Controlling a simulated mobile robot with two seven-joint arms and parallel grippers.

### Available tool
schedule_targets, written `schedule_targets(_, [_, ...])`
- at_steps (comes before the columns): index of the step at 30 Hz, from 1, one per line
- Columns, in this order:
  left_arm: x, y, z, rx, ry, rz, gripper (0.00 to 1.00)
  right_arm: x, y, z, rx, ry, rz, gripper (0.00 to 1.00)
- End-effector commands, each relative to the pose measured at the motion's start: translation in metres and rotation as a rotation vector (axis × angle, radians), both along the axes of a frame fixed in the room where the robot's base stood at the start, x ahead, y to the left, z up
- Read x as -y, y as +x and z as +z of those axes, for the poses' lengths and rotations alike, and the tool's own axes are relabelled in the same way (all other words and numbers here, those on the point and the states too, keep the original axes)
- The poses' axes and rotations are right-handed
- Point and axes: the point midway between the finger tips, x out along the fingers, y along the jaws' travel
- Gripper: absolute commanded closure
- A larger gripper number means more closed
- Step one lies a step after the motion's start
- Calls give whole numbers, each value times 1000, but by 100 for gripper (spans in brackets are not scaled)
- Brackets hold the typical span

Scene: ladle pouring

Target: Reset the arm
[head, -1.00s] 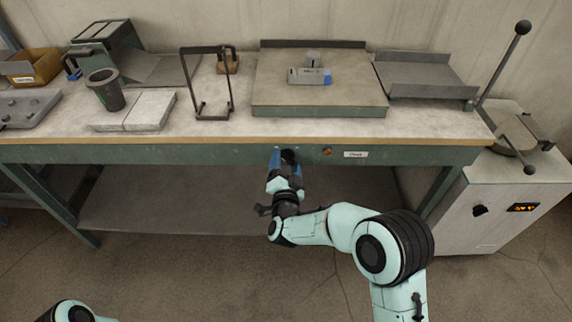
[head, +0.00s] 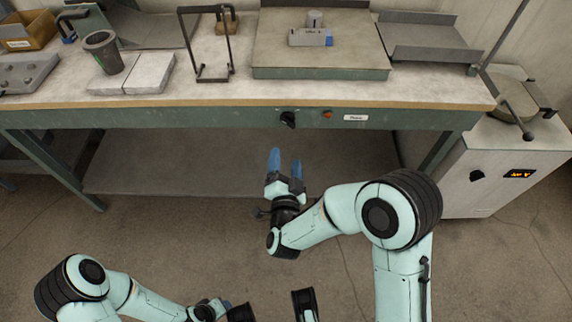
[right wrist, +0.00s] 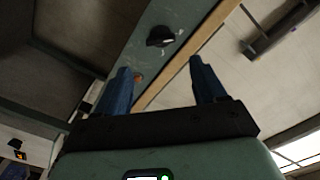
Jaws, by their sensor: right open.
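My right gripper (head: 286,165) is open and empty, its blue fingers pointing at the bench front from a short distance. In the right wrist view the two fingers (right wrist: 160,82) stand apart with nothing between them. Past them is a black knob (right wrist: 160,36) on the bench's green front rail. In the head view the knob (head: 288,118) sits above the fingertips, and the gripper does not touch it. My left arm is folded low at the left. Its gripper (head: 226,304) shows only in part at the bottom edge, so its jaws are unclear.
A red button (head: 327,115) and a label (head: 356,118) sit right of the knob. On the bench (head: 215,97) are a dark cup (head: 103,52), a wire frame (head: 212,45) and a plate (head: 320,73) bearing a grey-blue block (head: 311,38). A cabinet (head: 490,185) stands right.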

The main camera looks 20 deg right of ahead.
Motion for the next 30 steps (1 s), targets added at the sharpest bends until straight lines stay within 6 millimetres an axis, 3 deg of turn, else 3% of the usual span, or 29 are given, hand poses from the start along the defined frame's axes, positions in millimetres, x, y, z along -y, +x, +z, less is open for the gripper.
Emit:
schedule_targets(5, [1,-1,1,-4,-2,-1,57,-3,-9,0,1,0,1,30])
schedule_targets(22, [1,-1,0,-3,-1,-1,57,-1,-9,-6,-19,-5,5,30])
schedule_targets(26, [0,-1,0,-3,-1,-1,57,6,-10,-52,-156,-36,49,30])
schedule_targets(29, [0,-1,0,-2,-1,-1,57,16,-20,-116,-353,-68,117,30])
schedule_targets(30, [0,-1,0,-2,-1,-1,57,21,-29,-146,-448,-76,151,30])
